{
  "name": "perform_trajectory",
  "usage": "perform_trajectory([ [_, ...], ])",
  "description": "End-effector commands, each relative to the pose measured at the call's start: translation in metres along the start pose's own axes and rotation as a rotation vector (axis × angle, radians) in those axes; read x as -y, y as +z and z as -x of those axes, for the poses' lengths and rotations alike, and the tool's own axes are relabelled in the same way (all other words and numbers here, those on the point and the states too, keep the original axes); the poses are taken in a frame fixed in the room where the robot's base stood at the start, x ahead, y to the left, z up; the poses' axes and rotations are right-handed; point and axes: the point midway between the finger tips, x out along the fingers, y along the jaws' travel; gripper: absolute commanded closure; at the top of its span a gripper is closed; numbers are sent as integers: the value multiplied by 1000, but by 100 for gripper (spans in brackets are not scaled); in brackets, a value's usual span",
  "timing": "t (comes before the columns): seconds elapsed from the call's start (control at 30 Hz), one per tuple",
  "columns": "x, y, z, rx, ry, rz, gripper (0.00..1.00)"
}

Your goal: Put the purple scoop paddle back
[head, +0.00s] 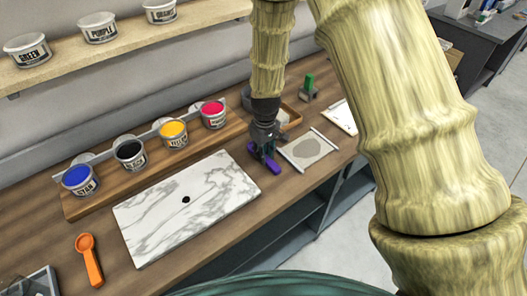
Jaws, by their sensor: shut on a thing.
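The purple scoop paddle (271,164) shows at the fingertips of my gripper (263,148), right of the marble slab. My gripper points down and is shut on the paddle. Part of the paddle is hidden by the fingers. I cannot tell whether the paddle touches the table. An orange scoop paddle (89,261) lies at the left front of the table.
A marble slab (160,222) with a dark spot lies mid-table. Blue, black, yellow and red ink tubs (173,133) stand on a wooden board behind it. A small framed screen (308,150) and a green-topped tool (308,87) are to the right. Labelled tubs (98,29) stand on a shelf.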

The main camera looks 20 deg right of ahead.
Motion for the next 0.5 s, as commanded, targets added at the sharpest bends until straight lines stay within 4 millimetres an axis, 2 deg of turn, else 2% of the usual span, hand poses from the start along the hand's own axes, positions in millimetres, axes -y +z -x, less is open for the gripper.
perform_trajectory([
  [0.13, 0, 0, -1, 0, 0, 0, 100],
  [0.17, 0, 0, -2, 0, 0, 0, 77],
  [0.27, 0, 0, -1, 0, 0, 0, 59],
  [0.5, 0, 0, -1, 0, 0, 0, 57],
])
